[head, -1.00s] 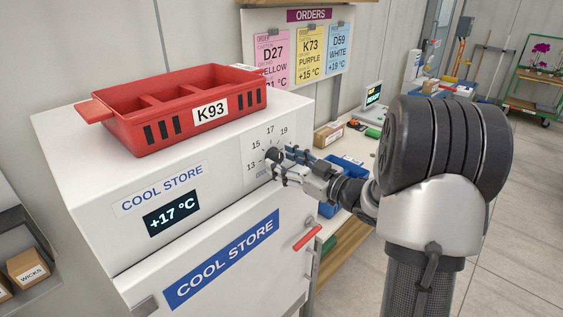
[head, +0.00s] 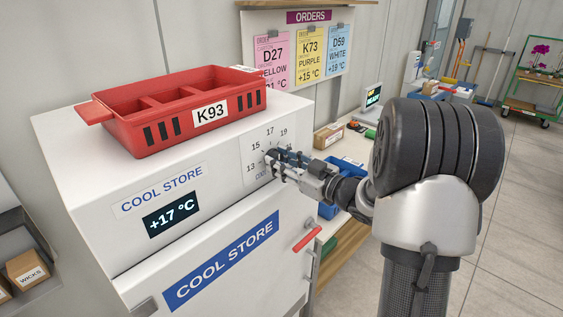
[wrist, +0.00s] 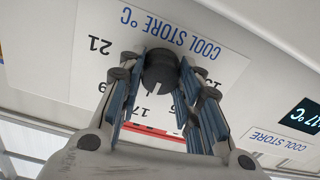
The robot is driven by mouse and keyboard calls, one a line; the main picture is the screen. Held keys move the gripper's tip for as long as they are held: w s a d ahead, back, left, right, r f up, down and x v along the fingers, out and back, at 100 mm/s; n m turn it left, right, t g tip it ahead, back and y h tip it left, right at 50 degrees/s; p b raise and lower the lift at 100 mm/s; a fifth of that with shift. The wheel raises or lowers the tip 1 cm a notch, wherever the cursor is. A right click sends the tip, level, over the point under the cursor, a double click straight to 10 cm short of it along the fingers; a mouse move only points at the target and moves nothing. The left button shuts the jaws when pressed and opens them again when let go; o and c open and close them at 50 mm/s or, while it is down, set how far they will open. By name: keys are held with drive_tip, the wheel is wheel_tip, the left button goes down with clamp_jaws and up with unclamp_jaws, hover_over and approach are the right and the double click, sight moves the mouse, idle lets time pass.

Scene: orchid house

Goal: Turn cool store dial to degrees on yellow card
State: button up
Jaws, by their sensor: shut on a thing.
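The cool store dial is a dark round knob (wrist: 160,70) on a white scale plate (head: 262,146) with numbers around it, at the right end of the cool store's front. My gripper (head: 274,158) is at the dial; in the wrist view its blue-padded fingers (wrist: 162,85) are shut on the knob from both sides. The display (head: 171,213) reads +17 °C. The yellow card (head: 309,56) on the orders board reads K73, purple, +15 °C.
A red crate (head: 130,136) marked K93 sits on top of the cool store (head: 80,190). A pink card (head: 271,62) and a blue card (head: 339,50) flank the yellow one. A bench with a blue bin (head: 347,172) stands to the right.

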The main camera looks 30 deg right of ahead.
drive_tip(key=shift+c, duration=0.8)
drive_tip(key=shift+b, duration=0.35)
drive_tip(key=n+b, duration=0.4)
drive_tip(key=shift+f, duration=0.2)
drive_tip(key=n+b, duration=0.3)
drive_tip(key=b, duration=0.1)
drive_tip(key=shift+r+n, duration=0.1)
drive_tip(key=shift+n, duration=0.6)
drive_tip(key=shift+r+b, duration=0.15)
drive_tip(key=shift+b, duration=0.2)
drive_tip(key=o, duration=1.1)
